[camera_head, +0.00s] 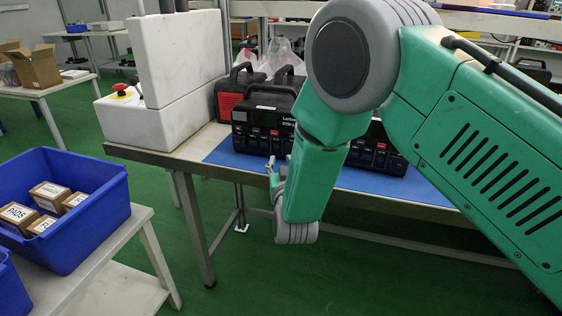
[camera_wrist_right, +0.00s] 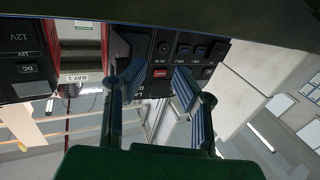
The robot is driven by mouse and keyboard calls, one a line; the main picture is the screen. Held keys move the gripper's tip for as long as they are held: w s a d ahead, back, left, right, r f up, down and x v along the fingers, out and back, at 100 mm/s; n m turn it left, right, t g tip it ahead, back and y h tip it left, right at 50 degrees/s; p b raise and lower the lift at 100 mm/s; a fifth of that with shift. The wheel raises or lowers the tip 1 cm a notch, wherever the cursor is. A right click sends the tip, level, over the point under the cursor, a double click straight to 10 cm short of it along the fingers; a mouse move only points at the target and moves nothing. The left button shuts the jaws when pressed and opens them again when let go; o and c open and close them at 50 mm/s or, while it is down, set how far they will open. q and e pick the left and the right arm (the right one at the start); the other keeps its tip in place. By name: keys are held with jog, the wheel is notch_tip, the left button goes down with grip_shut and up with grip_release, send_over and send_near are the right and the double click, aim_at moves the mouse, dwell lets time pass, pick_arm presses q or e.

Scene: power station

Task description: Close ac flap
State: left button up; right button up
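A black power station (camera_head: 262,124) with a handle and a socketed front panel stands on the blue mat (camera_head: 350,180). My right arm comes in from the right, and my right gripper (camera_head: 273,175) is low in front of that panel, small and partly hidden by its wrist. In the right wrist view, my right gripper (camera_wrist_right: 150,90) has its fingers apart with nothing between them. Beyond them is a dark panel (camera_wrist_right: 188,50) with buttons, sockets and a red switch (camera_wrist_right: 161,73). I cannot make out the AC flap or whether the fingers touch the panel. My left gripper is out of view.
A second power station (camera_head: 378,150) is partly behind my arm. A red-black unit (camera_head: 228,97) stands behind the first. A white machine (camera_head: 165,125) with a red button is at the table's left. A blue crate (camera_head: 95,235) with small boxes is at front left.

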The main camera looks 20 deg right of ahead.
jog(key=shift+w+d, duration=0.4)
jog(key=shift+w, duration=0.2)
jog(key=shift+w+d, duration=0.4)
jog(key=shift+w, duration=0.2)
jog(key=shift+d+f, duration=0.15)
jog(key=shift+d, duration=0.3)
jog(key=shift+w+a, duration=0.15)
jog(key=shift+a, duration=0.1)
grip_shut()
jog(key=shift+a, duration=0.15)
grip_release()
jog(key=shift+a, duration=0.15)
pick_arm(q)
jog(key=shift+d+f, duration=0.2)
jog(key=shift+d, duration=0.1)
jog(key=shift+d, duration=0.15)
pick_arm(e)
jog(key=shift+d, duration=0.25)
